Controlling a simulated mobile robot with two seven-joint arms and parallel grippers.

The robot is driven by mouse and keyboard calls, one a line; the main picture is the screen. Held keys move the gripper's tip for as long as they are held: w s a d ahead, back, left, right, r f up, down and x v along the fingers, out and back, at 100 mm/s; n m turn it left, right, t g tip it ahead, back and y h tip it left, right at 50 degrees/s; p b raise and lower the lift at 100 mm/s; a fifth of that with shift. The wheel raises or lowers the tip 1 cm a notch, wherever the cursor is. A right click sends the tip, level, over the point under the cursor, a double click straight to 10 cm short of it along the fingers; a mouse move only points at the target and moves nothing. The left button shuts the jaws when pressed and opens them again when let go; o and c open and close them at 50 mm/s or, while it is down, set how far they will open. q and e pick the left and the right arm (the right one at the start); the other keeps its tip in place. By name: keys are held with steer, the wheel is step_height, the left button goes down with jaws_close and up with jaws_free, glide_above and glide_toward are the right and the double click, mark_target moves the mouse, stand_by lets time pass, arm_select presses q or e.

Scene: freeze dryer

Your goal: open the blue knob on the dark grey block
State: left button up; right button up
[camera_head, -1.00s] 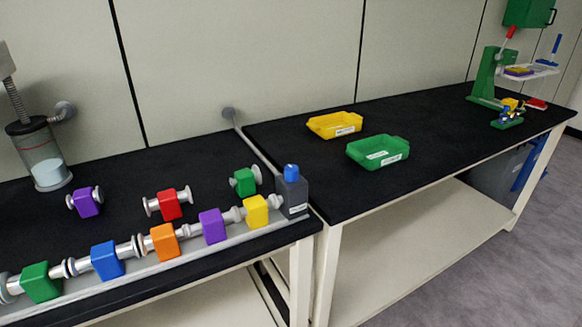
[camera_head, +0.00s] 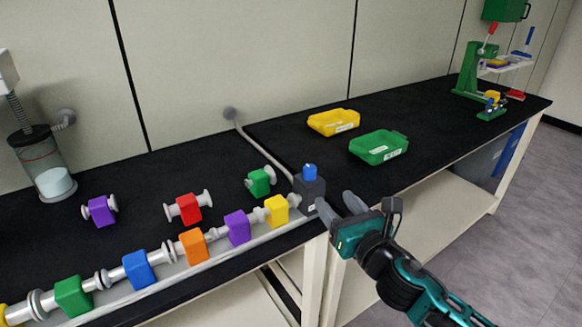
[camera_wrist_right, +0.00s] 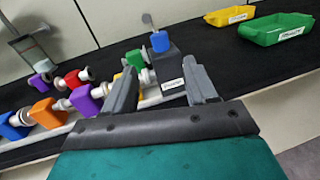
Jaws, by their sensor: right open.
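The blue knob (camera_head: 309,171) sits on top of the dark grey block (camera_head: 311,192), at the right end of the row of coloured blocks in the head view. In the right wrist view the blue knob (camera_wrist_right: 160,42) and the dark grey block (camera_wrist_right: 170,68) show beyond the fingers. My right gripper (camera_head: 338,204) is open and empty, just in front and to the right of the block, with its fingers pointing toward it. In the right wrist view the open fingers (camera_wrist_right: 162,85) frame the lower part of the block. My left gripper is not in view.
A yellow block (camera_head: 277,210) stands immediately left of the dark grey block, with more coloured blocks along the rail. A grey pipe (camera_head: 262,143) runs behind. The green tray (camera_head: 379,147) and yellow tray (camera_head: 334,122) lie to the right on the black bench.

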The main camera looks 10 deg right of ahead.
mark_target(312, 173)
steer(key=shift+n, duration=0.4)
steer(key=w, duration=0.4)
steer(key=w+a, duration=0.1)
steer(key=w, duration=0.3)
steer(key=w+a, duration=0.1)
steer(key=w, duration=0.4)
steer(key=shift+r, duration=0.25)
steer(key=c, duration=0.9)
